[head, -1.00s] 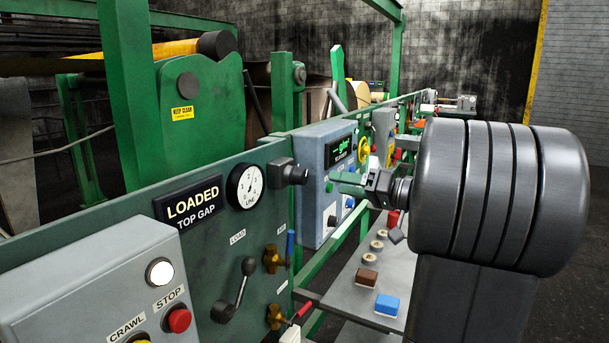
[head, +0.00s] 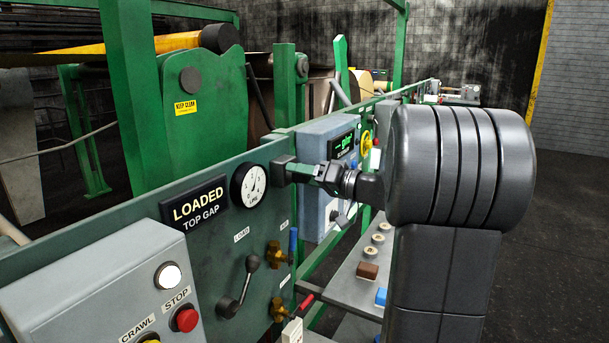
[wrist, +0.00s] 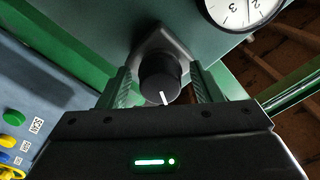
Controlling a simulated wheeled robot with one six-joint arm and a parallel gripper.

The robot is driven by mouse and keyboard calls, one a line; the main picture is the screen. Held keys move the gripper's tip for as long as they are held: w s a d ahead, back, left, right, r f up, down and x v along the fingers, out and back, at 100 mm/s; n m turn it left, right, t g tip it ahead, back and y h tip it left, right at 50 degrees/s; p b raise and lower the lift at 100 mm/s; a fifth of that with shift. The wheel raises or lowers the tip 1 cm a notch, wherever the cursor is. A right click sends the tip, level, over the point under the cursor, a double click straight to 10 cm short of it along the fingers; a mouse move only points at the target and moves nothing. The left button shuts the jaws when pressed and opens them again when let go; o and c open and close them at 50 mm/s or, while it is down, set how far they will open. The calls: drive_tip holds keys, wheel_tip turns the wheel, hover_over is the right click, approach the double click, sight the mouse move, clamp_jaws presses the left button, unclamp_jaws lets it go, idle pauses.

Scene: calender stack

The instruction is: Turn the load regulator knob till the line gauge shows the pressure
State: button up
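The load regulator knob (wrist: 160,78) is black with a white index line and sits on a square mount on the green panel. In the wrist view it stands between the two fingers of my gripper (wrist: 163,86), with a narrow gap on each side. My gripper is open around the knob. In the head view my gripper (head: 288,170) is at the panel and its finger hides most of the knob. The round white line gauge (head: 249,185) is just left of it; its needle is too small to read there. Part of the gauge (wrist: 243,8) shows in the wrist view, cropped at the top.
A "LOADED TOP GAP" sign (head: 195,208) is left of the gauge. Below are a black lever (head: 240,285) and brass valves with blue and red handles. A grey button box (head: 100,290) stands at front left. A grey-blue display box (head: 318,150) is behind the gripper.

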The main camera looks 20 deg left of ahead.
drive_tip(key=c, duration=1)
drive_tip(key=shift+o, duration=0.2)
drive_tip(key=shift+m+b, duration=0.35)
drive_tip(key=shift+m, duration=0.45)
drive_tip(key=o, duration=1)
drive_tip(key=s+d+b, duration=0.1)
drive_tip(key=d+b, duration=0.2)
drive_tip(key=d, duration=1.1)
drive_tip(key=shift+a, duration=0.15)
